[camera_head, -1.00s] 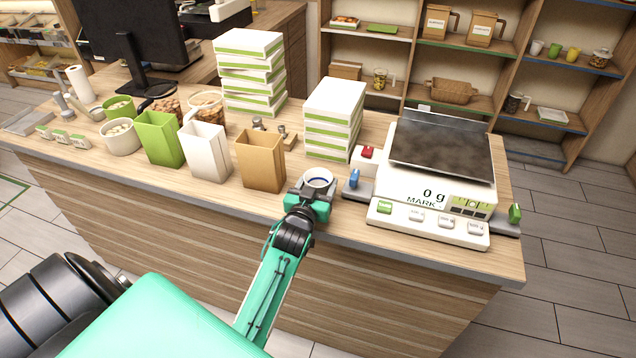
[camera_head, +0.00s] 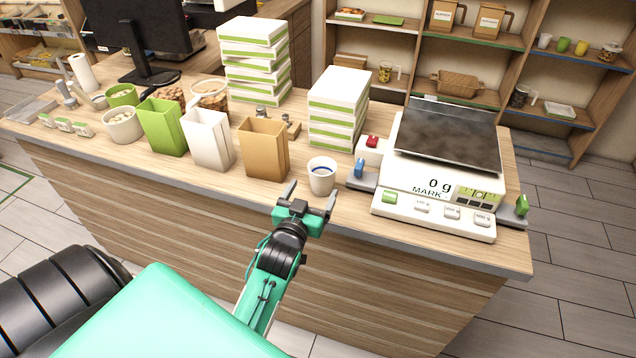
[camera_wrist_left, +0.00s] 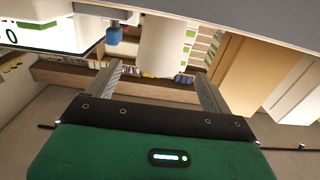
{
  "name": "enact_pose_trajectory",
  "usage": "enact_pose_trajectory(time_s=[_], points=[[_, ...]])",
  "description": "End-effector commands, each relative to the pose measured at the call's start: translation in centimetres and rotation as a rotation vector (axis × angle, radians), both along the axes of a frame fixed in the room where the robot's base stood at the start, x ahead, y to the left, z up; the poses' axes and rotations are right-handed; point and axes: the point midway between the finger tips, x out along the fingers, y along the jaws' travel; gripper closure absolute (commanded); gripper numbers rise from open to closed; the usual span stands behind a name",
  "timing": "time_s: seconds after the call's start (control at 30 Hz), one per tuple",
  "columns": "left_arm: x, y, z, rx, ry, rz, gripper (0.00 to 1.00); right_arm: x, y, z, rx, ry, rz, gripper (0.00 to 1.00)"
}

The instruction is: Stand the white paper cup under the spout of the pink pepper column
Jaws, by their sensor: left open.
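The white paper cup (camera_head: 321,178) stands upright near the counter's front edge, between the brown paper bag and the scale. A dark blue band shows inside its rim. My left gripper (camera_head: 310,198) is open and empty, with its two fingers spread just in front of the cup and apart from it. In the left wrist view, which is upside down, the cup (camera_wrist_left: 166,45) shows beyond and between the open fingers (camera_wrist_left: 160,84). I cannot make out a pink pepper column or its spout in any view. My right gripper is not in view.
A white scale (camera_head: 433,205) reading 0 g stands right of the cup, with a blue-knobbed part (camera_head: 360,170) close by. A brown paper bag (camera_head: 263,150) stands left, and stacked white-green boxes (camera_head: 337,110) stand behind. The floor (camera_head: 575,240) at right is clear.

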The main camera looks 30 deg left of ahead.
Motion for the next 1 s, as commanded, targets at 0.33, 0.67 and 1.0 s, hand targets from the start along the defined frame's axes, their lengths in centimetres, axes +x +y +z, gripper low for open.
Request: enact_pose_trajectory(time_s=[0.33,0.67,1.0], points=[[-3.7,-0.9,0.1,0.005,0.001,-0.001,0.1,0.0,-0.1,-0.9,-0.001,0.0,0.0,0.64],[-3.4,-0.3,1.3,0.106,0.022,-0.001,0.1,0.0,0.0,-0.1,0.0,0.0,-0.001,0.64],[2.2,1.0,1.2,0.104,0.023,-0.001,0.1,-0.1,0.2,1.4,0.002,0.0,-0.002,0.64]])
